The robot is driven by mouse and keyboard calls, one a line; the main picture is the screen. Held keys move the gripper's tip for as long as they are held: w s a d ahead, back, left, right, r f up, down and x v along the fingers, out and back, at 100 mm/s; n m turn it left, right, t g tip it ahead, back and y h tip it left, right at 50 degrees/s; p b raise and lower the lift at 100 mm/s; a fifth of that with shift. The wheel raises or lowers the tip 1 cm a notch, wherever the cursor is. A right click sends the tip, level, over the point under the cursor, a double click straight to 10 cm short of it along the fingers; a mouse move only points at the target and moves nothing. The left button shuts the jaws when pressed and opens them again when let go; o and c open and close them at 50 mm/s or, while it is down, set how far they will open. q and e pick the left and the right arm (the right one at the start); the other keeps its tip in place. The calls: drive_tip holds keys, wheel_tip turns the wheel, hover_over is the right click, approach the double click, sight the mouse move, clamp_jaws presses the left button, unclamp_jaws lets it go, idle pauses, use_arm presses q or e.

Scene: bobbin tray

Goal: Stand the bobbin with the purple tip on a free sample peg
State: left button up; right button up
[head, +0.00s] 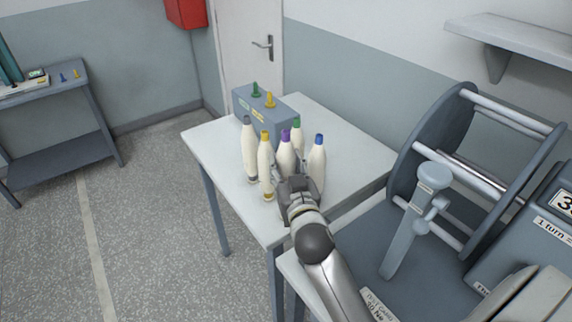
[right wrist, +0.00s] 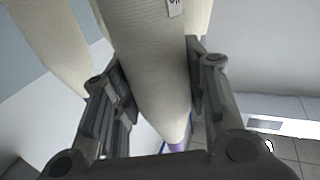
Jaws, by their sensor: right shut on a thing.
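The purple-tipped bobbin (head: 286,155) is a cream, tapered bobbin standing upright among others on the white table. My right gripper (head: 292,180) is at its near side, its fingers shut on it. In the right wrist view the bobbin's cream body (right wrist: 150,70) fills the space between the two fingers, and its purple tip (right wrist: 178,146) shows at the bottom. The gripper hides its lower part in the head view. A green peg (head: 255,90) and a yellow peg (head: 270,99) stand bare on a grey-blue box (head: 285,110) behind. My left gripper is not in view.
Bobbins with grey (head: 249,150), yellow (head: 266,168), green (head: 297,124) and blue (head: 318,165) tips crowd close around. The white table (head: 345,150) is clear at right. A grey side table (head: 60,95) at far left carries small blue and yellow pegs. A large reel machine (head: 440,160) stands right.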

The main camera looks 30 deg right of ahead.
drive_tip(key=shift+f+b, duration=2.05)
drive_tip(key=shift+f, duration=0.55)
drive_tip(key=o, duration=1.1)
drive_tip(key=shift+o, duration=0.2)
drive_tip(key=v, duration=0.7)
drive_tip(key=shift+s, duration=0.25)
drive_tip(key=shift+a, duration=0.1)
